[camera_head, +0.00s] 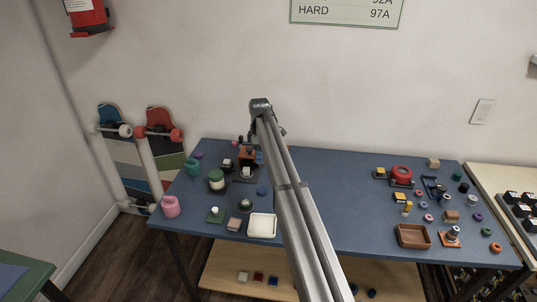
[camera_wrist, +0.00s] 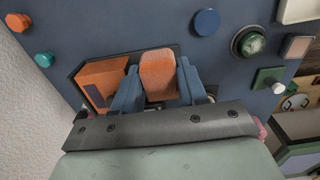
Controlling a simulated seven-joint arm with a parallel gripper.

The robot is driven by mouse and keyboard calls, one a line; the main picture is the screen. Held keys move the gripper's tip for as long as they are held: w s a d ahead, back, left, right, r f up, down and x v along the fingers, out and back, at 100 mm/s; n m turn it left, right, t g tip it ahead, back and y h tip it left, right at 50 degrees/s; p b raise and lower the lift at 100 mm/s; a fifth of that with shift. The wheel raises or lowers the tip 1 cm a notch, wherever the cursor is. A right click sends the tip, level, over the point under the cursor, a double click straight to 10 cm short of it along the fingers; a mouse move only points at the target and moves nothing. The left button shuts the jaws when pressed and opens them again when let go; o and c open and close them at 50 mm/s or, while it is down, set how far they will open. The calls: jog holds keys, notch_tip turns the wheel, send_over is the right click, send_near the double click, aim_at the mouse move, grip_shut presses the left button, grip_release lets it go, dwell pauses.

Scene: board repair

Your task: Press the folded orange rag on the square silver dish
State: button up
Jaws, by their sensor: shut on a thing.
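The folded orange rag (camera_wrist: 158,74) is between the two blue fingers of my gripper (camera_wrist: 157,88) in the wrist view, and the gripper is shut on it. In the head view my gripper (camera_head: 255,158) is small and partly hidden at the back left of the blue table, beside a brown-orange thing (camera_head: 245,152). A pale, square, low-rimmed dish (camera_head: 262,225) lies at the front of the table. It looks off-white, and I cannot tell whether it is the silver dish. Its edge also seems to show in the wrist view (camera_wrist: 298,10). The rag is apart from it.
An orange block (camera_wrist: 103,76) stands close left of the fingers. A blue disc (camera_wrist: 207,22), a round dark holder (camera_wrist: 249,42) and a green piece (camera_wrist: 268,78) lie nearby. Pink (camera_head: 171,206) and green (camera_head: 193,168) cups stand left. A brown tray (camera_head: 413,236) is at right. The table's middle looks clear.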

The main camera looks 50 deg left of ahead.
jog(key=s, duration=0.7)
send_over(235, 223)
jog(key=f, duration=0.1)
jog(key=shift+a+f, duration=0.1)
jog(key=shift+f, duration=0.1)
jog(key=shift+f, duration=2.9)
jog(key=shift+f, duration=0.55)
jog(key=shift+r, duration=0.1)
notch_tip(235, 223, up, 7)
dwell(0.5)
